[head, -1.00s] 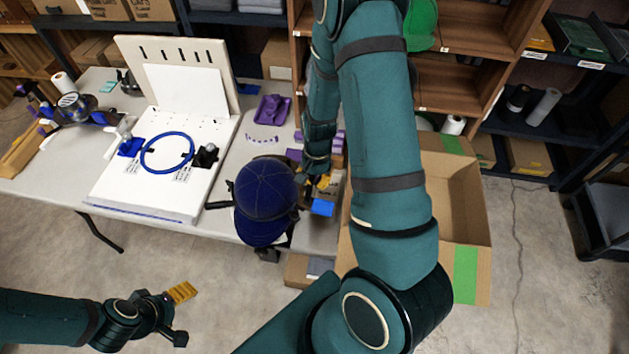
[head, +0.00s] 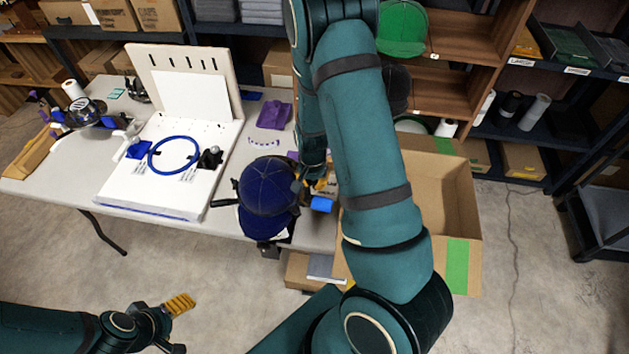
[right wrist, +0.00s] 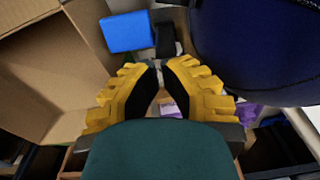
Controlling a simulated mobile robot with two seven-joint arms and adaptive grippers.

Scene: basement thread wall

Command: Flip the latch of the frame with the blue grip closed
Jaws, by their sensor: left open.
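A navy cap (head: 268,186) sits at the table's front edge, also large at the top right of the right wrist view (right wrist: 255,45). A bright blue block-shaped grip (head: 321,204) is just right of it and shows at the top of the right wrist view (right wrist: 127,32). A dark upright part (right wrist: 165,40) stands beside the grip. My right gripper (right wrist: 160,70) has its yellow fingertips close together below this part; whether they touch or hold anything is unclear. The latch is not clearly visible. My left gripper (head: 180,304) is open and empty at lower left, away from the table.
A white board (head: 150,195) with a blue hoop (head: 174,155) lies on the table to the left. An open cardboard box (head: 465,210) stands at right, close to my right arm. Purple pieces (head: 273,114) lie behind the cap. Shelves line the back.

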